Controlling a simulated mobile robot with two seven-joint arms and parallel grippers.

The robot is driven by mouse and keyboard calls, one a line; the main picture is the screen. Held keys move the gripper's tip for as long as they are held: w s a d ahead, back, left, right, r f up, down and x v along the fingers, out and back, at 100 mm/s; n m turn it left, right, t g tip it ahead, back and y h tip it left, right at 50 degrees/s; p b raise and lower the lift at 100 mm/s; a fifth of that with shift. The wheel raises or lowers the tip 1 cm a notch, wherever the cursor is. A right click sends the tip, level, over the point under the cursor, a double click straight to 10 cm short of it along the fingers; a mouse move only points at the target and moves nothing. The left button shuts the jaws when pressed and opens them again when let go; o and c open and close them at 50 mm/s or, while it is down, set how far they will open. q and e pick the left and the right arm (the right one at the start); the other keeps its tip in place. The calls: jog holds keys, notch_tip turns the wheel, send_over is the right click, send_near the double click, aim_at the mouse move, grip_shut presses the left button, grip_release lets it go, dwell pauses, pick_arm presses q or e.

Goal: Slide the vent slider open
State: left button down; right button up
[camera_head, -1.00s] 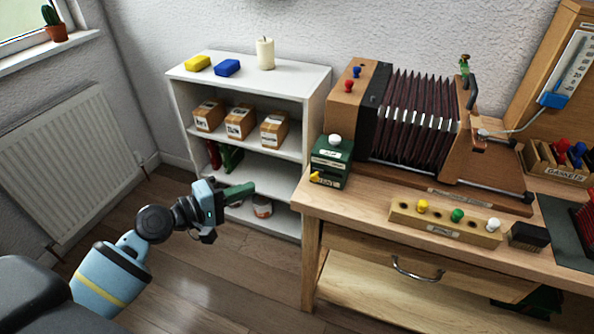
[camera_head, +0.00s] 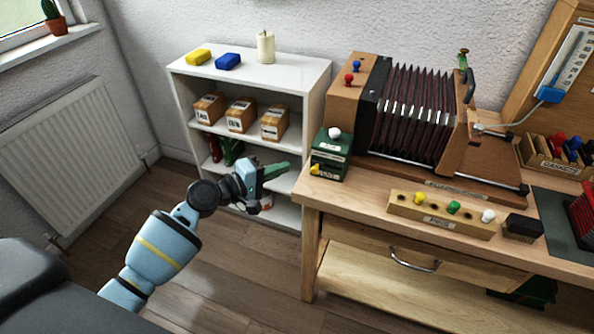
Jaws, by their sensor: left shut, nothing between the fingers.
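A dark green box (camera_head: 331,148) with a white knob (camera_head: 334,132) on top stands at the left end of the workbench. A small yellow tab (camera_head: 315,169) sits at the left of its front face, beside a pale label too small to read for certain; this looks like the vent slider. The tab is at the left end of its strip. My left gripper (camera_head: 284,167) is shut and empty, with green fingers pointing right. In the picture it is left of the box, in front of the white shelf, apart from the tab. My right gripper is out of view.
A white shelf unit (camera_head: 250,83) with several cartons stands behind my left gripper. The workbench (camera_head: 350,200) carries a bellows device (camera_head: 412,118), a block with coloured pegs (camera_head: 443,215) and a black block (camera_head: 522,228).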

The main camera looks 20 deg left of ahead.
aim_at(315, 165)
pick_arm(q)
jog(key=d, duration=0.1)
jog(key=w+d+p, duration=0.1)
jog(key=d, duration=0.1)
jog(key=shift+w+d+f, duration=0.15)
jog(key=shift+d, duration=0.05)
jog(key=shift+d+f, duration=0.15)
jog(key=shift+d, duration=0.4)
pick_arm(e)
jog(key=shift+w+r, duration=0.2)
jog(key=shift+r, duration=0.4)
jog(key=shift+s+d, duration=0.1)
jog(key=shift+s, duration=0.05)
pick_arm(q)
jog(key=d, duration=0.5)
jog(key=shift+p, duration=0.3)
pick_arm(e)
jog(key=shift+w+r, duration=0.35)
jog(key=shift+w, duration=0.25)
